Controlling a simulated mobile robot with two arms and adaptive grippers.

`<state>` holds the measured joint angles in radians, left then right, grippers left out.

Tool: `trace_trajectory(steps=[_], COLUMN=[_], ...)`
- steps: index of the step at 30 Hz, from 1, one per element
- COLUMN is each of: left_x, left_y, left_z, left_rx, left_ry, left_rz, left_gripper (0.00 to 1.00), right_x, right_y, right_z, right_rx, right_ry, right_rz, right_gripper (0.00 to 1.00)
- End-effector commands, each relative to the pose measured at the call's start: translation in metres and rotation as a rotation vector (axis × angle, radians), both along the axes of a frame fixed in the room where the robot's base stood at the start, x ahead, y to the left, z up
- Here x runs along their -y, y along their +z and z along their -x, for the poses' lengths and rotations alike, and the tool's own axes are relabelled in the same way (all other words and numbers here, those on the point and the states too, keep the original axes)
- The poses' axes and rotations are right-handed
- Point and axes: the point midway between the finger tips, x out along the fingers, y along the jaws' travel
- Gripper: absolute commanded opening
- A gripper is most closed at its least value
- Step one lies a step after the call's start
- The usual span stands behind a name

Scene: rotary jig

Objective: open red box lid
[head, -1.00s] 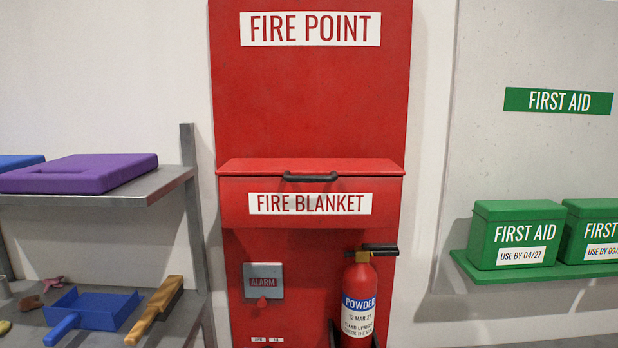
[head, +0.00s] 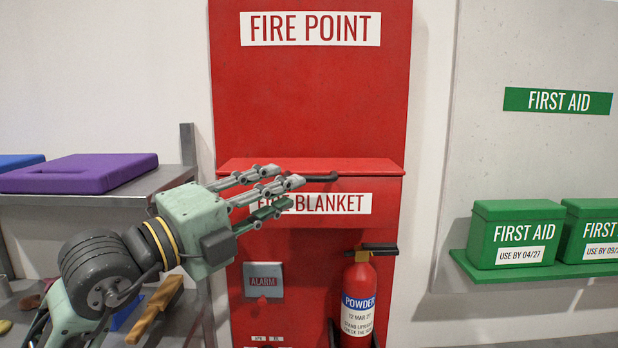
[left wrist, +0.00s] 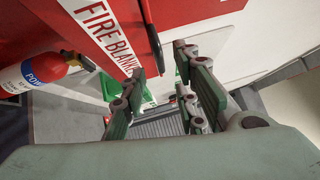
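The red fire blanket box (head: 388,205) is on the red fire point board. Its lid (head: 365,166) is closed. A black bar handle (head: 325,178) is on the upper front edge; its left part is hidden behind my fingers. My left gripper (head: 284,186) is in front of the box, with its fingertips by the left end of the handle and covering part of the label. In the left wrist view, the fingers (left wrist: 160,60) are spread apart and empty, and the handle (left wrist: 150,32) is just beyond the gap between them. My right gripper is not in view.
A fire extinguisher (head: 358,300) and an alarm plate (head: 263,280) are below the box. A metal shelf with a purple case (head: 85,173) is at the left. Green first aid boxes (head: 518,235) stand on a shelf at the right. Space right of the handle is clear.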

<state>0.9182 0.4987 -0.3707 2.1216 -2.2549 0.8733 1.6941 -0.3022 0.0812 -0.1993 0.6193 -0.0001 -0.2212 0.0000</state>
Motion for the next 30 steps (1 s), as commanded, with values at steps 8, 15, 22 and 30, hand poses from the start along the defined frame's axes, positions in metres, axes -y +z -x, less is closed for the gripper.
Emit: trace_trajectory(steps=[8,15,22,30], left_x=[0.032,0.05,0.052,0.052], left_y=[0.011,0.011,0.01,0.01], left_z=[-0.03,-0.047,-0.049,-0.049], left_rx=[-0.001,-0.001,0.001,0.001], left_ry=[-0.003,-0.005,-0.004,-0.004], left_rz=[0.001,0.003,0.002,0.002], left_gripper=[0.28,0.28,0.28,0.11], right_x=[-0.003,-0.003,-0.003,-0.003], right_y=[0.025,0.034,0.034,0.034], right_z=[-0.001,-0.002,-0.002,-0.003], right_rx=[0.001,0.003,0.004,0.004], right_ry=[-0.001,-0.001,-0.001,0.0], right_rz=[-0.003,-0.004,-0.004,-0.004], right_gripper=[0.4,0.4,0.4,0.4])
